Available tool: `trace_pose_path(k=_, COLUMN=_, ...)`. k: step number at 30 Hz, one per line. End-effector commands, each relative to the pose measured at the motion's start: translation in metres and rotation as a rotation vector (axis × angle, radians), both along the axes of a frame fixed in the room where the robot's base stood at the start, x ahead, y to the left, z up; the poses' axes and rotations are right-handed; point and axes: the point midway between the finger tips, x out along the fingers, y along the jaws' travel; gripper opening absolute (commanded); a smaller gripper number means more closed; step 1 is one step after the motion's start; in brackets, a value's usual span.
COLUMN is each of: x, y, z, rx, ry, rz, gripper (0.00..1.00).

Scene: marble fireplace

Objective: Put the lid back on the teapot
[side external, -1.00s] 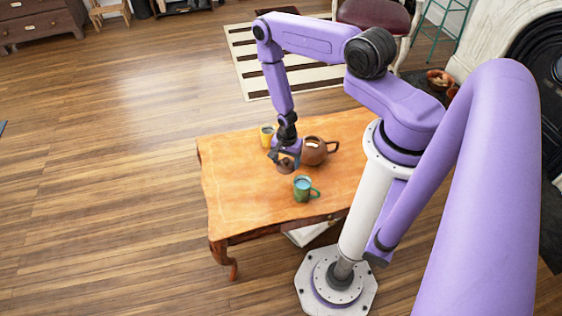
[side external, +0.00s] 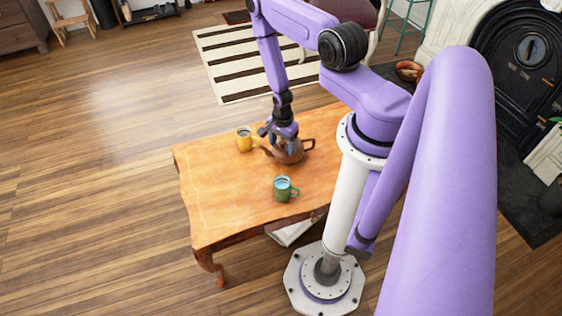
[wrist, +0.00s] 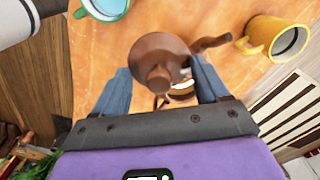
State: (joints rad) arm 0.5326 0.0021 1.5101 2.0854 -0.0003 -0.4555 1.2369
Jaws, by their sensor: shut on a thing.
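The brown teapot (side external: 291,154) stands upright on the wooden table, its spout to the left and its handle to the right in the side view. My gripper (side external: 276,138) is above it and partly covers its top. In the wrist view my gripper (wrist: 160,82) is shut on the round brown lid (wrist: 153,50), knob toward the camera. The teapot's pale opening (wrist: 182,88) shows partly, below and right of the lid's middle, so the lid is not centred over it. The lid hides much of the teapot. The exact height gap cannot be told.
A yellow mug (side external: 244,140) stands left of the teapot, close to the spout. A green mug (side external: 283,189) stands nearer the front of the table (side external: 220,200). The table's left part is clear.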

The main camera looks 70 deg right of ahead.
Motion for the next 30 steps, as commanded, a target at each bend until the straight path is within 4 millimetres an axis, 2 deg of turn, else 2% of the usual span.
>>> trace_pose_path(k=1, x=0.005, y=-0.020, z=0.005, rx=-0.004, ry=-0.006, rz=-0.063, gripper=0.43)
trace_pose_path(k=3, x=0.008, y=-0.041, z=0.012, rx=-0.003, ry=-0.006, rz=-0.136, gripper=0.43)
trace_pose_path(k=6, x=0.009, y=-0.064, z=0.020, rx=-0.001, ry=-0.002, rz=-0.217, gripper=0.43)
trace_pose_path(k=9, x=0.009, y=-0.080, z=0.025, rx=-0.001, ry=-0.001, rz=-0.267, gripper=0.43)
trace_pose_path(k=17, x=0.008, y=-0.088, z=0.021, rx=0.002, ry=0.003, rz=-0.297, gripper=0.43)
trace_pose_path(k=30, x=0.008, y=-0.087, z=-0.015, rx=0.002, ry=0.003, rz=-0.294, gripper=0.43)
